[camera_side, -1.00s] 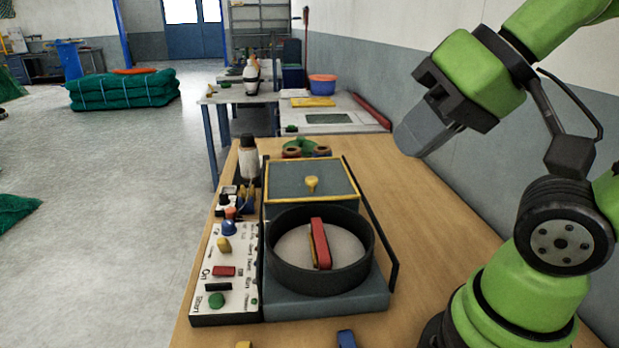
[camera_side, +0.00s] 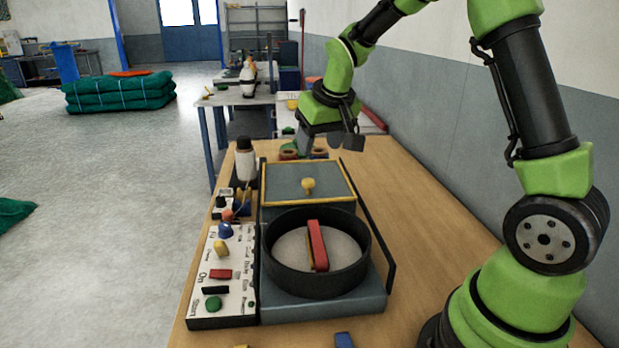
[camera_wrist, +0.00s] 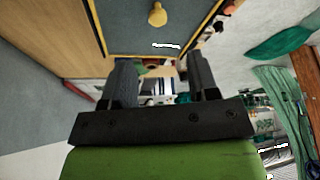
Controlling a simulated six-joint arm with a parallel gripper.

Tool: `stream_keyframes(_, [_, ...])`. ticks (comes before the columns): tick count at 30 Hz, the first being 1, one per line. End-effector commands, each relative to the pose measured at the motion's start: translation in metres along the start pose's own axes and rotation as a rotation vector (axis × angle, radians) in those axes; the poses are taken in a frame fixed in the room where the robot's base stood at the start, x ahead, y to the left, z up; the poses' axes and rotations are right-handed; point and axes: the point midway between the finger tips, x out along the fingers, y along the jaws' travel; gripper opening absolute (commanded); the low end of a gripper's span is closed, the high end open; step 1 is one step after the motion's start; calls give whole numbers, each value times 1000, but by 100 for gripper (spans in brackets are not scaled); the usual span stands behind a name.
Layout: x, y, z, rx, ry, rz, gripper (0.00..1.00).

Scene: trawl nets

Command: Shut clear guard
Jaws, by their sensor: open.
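The guard (camera_side: 285,186) is a yellow-edged panel with a grey, see-through-looking middle. It lies flat on the machine, behind the round black bowl (camera_side: 372,258), whose top is uncovered. A yellow knob (camera_side: 308,185) stands on the panel; the knob also shows at the top of the wrist view (camera_wrist: 157,14). A red bar (camera_side: 318,243) lies inside the bowl. My gripper (camera_side: 328,140) is above and beyond the panel's far edge, fingers apart and empty. It does not touch the knob. In the wrist view my gripper (camera_wrist: 160,70) has a clear gap between its fingers.
A control panel (camera_side: 238,265) with buttons and knobs runs along the machine's left side. A white bottle (camera_side: 245,163) stands at the far left. A black rail (camera_side: 377,232) edges the right side. The wooden table (camera_side: 425,240) is clear to the right.

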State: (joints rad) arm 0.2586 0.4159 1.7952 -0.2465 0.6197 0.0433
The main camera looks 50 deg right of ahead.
Motion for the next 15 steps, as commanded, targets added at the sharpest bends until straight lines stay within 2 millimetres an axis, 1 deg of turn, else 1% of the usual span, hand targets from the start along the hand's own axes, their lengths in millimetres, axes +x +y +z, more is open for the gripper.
stream_keyframes(1, [6, 2, -1, -1, -5, 5, 54])
stream_keyframes(5, [17, 3, -2, -4, -9, 9, 54])
stream_keyframes(8, [30, 3, -2, -4, -11, 9, 54])
stream_keyframes(15, [75, 3, -1, -3, -11, 8, 54])
